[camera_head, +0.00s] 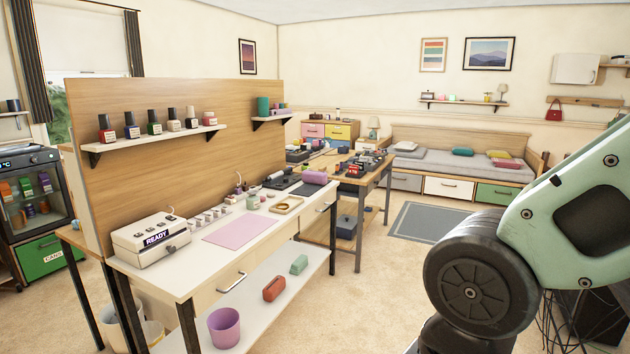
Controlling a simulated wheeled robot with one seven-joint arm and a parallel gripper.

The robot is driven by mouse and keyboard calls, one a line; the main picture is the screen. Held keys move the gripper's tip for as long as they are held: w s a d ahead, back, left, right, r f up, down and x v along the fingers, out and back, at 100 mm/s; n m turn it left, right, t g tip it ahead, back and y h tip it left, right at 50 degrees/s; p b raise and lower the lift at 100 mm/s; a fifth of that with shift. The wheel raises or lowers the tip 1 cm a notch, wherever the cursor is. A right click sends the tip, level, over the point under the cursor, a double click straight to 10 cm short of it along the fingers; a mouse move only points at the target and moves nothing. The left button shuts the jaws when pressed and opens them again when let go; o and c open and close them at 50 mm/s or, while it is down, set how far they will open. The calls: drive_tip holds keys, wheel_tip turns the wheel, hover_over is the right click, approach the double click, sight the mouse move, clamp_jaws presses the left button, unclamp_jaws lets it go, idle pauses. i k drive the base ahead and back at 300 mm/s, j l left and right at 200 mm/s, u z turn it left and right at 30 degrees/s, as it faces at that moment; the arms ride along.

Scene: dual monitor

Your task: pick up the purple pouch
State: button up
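A purple, rounded, oblong item (314,177) lies at the far right end of the white desk top. It looks like the purple pouch, but it is small in view and I cannot be sure. It rests close to some dark items. My gripper is not in view. Only a pale green and black part of my arm shows at the right, well apart from the desk.
The white desk (180,278) holds a READY box (150,237), a pink mat (241,230) and a wooden tray (287,205). Its lower shelf holds a purple bin (224,326), a red case (274,288) and a green case (299,264). Carpet (365,300) right of the desk is clear.

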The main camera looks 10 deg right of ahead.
sight(310, 176)
drive_tip(key=i, duration=3.25)
drive_tip(key=i+l+u, duration=0.2)
drive_tip(key=i, duration=0.3)
drive_tip(key=i+l+u, duration=0.2)
drive_tip(key=i, duration=0.3)
